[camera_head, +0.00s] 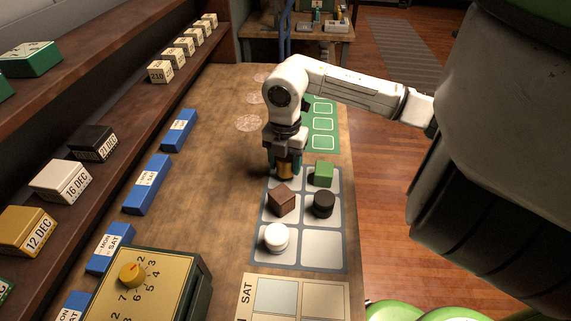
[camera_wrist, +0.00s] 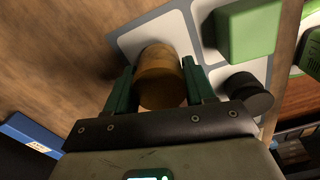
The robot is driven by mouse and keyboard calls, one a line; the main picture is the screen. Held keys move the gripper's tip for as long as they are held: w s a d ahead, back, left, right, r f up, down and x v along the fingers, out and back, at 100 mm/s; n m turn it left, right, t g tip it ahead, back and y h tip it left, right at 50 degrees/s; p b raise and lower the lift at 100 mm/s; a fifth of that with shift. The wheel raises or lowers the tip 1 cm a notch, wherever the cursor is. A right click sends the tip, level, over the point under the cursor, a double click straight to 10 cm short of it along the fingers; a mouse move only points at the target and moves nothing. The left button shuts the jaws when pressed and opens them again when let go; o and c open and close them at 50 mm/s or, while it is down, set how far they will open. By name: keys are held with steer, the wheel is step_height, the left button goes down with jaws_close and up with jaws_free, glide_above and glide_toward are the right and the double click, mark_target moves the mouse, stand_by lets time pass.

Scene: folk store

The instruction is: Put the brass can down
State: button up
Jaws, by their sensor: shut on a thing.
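My gripper (camera_head: 284,160) points down over the far left cell of a grey gridded tray (camera_head: 325,247). In the wrist view my gripper (camera_wrist: 158,88) is shut on the brass can (camera_wrist: 160,77), a small yellow-brown cylinder between two green fingers. The can (camera_head: 285,169) shows only partly in the head view, behind the fingers. I cannot tell whether it touches the tray. A green block (camera_head: 323,174) is in the cell to its right. A brown block (camera_head: 283,200), a black round piece (camera_head: 324,204) and a white round piece (camera_head: 276,237) sit in nearer cells.
The tray's near right cell is empty. A calendar sheet (camera_head: 296,286) lies nearer, beside a yellow-topped dial box (camera_head: 146,285). A green mat (camera_head: 322,127) lies beyond the tray. Blue blocks (camera_head: 147,184) line the left, below shelves of date boxes (camera_head: 61,181).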

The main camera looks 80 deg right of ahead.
steer(key=shift+f, duration=0.85)
steer(key=shift+f, duration=0.15)
steer(key=o, duration=1.1)
step_height(320, 180, up, 12)
steer(key=shift+r+b, duration=0.2)
steer(key=shift+b, duration=0.35)
